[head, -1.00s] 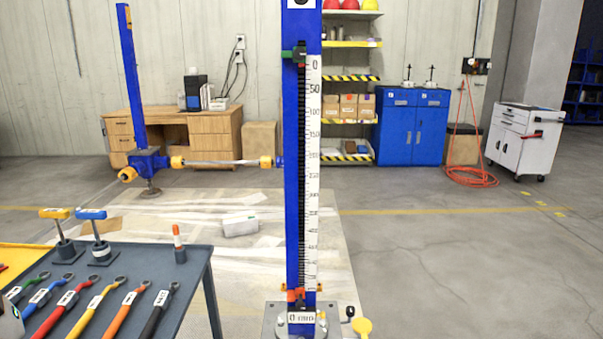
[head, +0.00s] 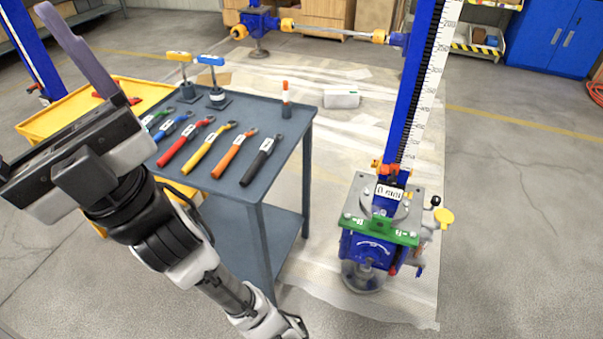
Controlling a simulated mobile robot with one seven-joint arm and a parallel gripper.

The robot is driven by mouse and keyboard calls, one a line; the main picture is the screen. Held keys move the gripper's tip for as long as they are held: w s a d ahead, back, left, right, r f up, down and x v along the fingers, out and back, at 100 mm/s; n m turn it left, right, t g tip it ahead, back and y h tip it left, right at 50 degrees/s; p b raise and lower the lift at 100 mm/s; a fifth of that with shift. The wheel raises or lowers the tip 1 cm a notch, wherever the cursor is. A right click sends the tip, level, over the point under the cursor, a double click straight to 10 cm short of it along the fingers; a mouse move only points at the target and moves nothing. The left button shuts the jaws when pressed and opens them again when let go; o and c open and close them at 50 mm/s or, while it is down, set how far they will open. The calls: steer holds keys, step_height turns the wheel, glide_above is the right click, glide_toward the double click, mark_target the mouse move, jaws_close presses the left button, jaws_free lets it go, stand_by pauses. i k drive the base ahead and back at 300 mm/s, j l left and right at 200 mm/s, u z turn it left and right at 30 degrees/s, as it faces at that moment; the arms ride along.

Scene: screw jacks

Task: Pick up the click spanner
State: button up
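Several spanners lie side by side on the dark grey table (head: 300,104), with green, blue, red, yellow, orange and black handles. They include the red spanner (head: 186,141), the yellow spanner (head: 208,149), the orange spanner (head: 234,154) and the black spanner (head: 261,160). Their labels are too small to read, so I cannot tell which is the click spanner. My gripper (head: 75,150) is at the left, in front of the table's left side and apart from the spanners. One long purplish finger stands at the far end of its body; the other is cut off by the picture's edge. Nothing shows between them.
Two T-handled tools, yellow (head: 180,58) and blue (head: 211,61), stand at the table's back, with an orange-tipped marker (head: 286,98) at the right. A yellow cart (head: 60,112) stands behind my gripper. The blue screw jack (head: 375,240) stands right of the table.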

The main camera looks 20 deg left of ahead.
mark_target(167, 129)
steer(key=u, duration=1.35)
steer(key=i+j+z, duration=0.1)
steer(key=z, duration=0.35)
steer(key=i+j+z, duration=0.1)
steer(key=j+z, duration=0.2)
steer(key=z, duration=0.15)
steer(key=i+j+z, duration=0.2)
steer(key=j, duration=0.3)
steer(key=j+z, duration=0.2)
steer(key=j, duration=1.05)
